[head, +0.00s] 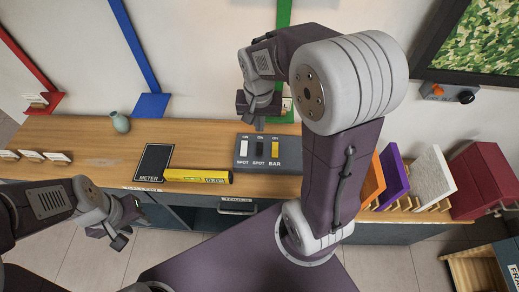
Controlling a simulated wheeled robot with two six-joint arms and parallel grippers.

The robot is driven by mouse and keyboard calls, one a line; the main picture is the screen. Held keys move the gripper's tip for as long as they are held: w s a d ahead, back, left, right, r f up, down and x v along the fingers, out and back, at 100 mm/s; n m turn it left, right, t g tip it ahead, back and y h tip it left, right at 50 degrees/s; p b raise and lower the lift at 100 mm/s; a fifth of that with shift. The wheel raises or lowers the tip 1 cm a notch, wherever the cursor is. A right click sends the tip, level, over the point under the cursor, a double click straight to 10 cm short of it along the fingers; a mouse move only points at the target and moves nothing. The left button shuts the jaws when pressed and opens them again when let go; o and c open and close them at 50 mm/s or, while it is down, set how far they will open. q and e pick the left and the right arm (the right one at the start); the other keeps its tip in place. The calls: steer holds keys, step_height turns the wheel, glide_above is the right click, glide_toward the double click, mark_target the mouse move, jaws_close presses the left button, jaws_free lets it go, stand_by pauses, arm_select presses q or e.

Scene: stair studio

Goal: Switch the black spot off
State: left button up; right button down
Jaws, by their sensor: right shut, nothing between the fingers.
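A dark grey switch box (285,166) lies on the wooden counter. It carries a white switch (244,148) and a black switch (260,149), both labelled SPOT, and a yellow switch (275,147) labelled BAR. Each has ON printed above it. My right gripper (260,124) is shut and empty, pointing down at the box's back edge, in line with the black switch. I cannot tell whether it touches the box. My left gripper (121,237) hangs in front of the counter at lower left, far from the box; its finger opening is unclear.
A yellow tube (198,176) and a black METER panel (154,162) lie left of the box. A small grey-green vase (120,122) stands farther left. Coloured boards (394,176) in a rack and a dark red box (478,180) are at right. A dark frame hangs above.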

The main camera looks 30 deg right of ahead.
steer(key=b, duration=0.2)
glide_toward(260, 153)
steer(key=f, duration=0.1)
steer(key=w+f, duration=0.1)
steer(key=f, duration=0.3)
steer(key=shift+w+d+f, duration=0.15)
steer(key=shift+d, duration=0.2)
steer(key=shift+s+a+f, duration=0.1)
steer(key=shift+s+f, duration=0.1)
steer(key=shift+f, duration=0.35)
